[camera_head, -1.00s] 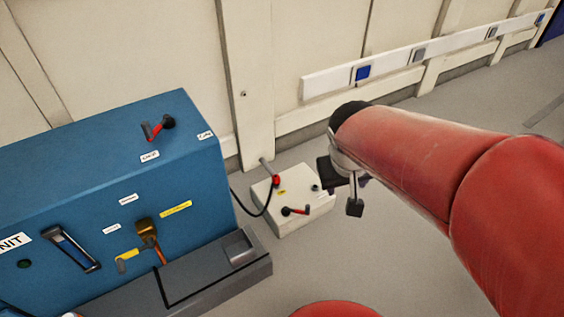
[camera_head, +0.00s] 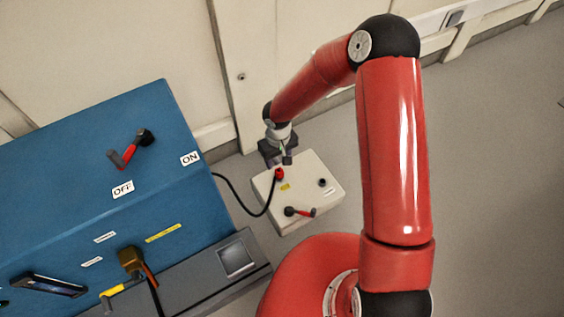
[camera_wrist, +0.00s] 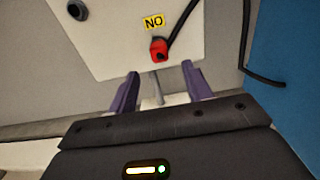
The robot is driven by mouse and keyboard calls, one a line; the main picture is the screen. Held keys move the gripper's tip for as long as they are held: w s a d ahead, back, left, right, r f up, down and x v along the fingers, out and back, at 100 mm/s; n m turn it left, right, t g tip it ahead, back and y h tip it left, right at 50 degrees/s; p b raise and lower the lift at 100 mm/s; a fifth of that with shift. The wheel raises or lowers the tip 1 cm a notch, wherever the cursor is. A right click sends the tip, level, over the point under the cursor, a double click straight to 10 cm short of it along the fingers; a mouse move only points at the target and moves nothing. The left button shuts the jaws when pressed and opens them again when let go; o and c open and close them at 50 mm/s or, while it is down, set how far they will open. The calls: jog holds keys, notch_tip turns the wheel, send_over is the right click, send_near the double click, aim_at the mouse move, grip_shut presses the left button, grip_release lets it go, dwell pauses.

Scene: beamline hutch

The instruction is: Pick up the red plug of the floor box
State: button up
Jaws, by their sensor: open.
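The red plug (camera_head: 279,174) sits on the top of the white floor box (camera_head: 315,201), near its back left edge, with a black cable running from it to the left. In the wrist view the red plug (camera_wrist: 158,48) is just ahead of my gripper, beside a yellow "NO" label. My gripper (camera_head: 288,160) is at the back edge of the box. In the wrist view my gripper (camera_wrist: 160,80) has its two purple fingers apart with a grey rod visible between them, and the plug lies beyond the fingertips, not between them.
A red-handled lever (camera_head: 300,212) and a dark round socket (camera_head: 323,182) are on the box top. The blue cabinet (camera_head: 90,200) stands to the left, with a grey ledge (camera_head: 200,285) at its foot. The wall is close behind the box. Floor to the right is clear.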

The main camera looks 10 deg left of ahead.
aim_at(279, 170)
notch_tip(279, 170, down, 8)
jog(key=shift+s+d+r+b, duration=0.1)
jog(key=shift+d+r+b, duration=0.05)
jog(key=shift+b, duration=0.7)
grip_shut()
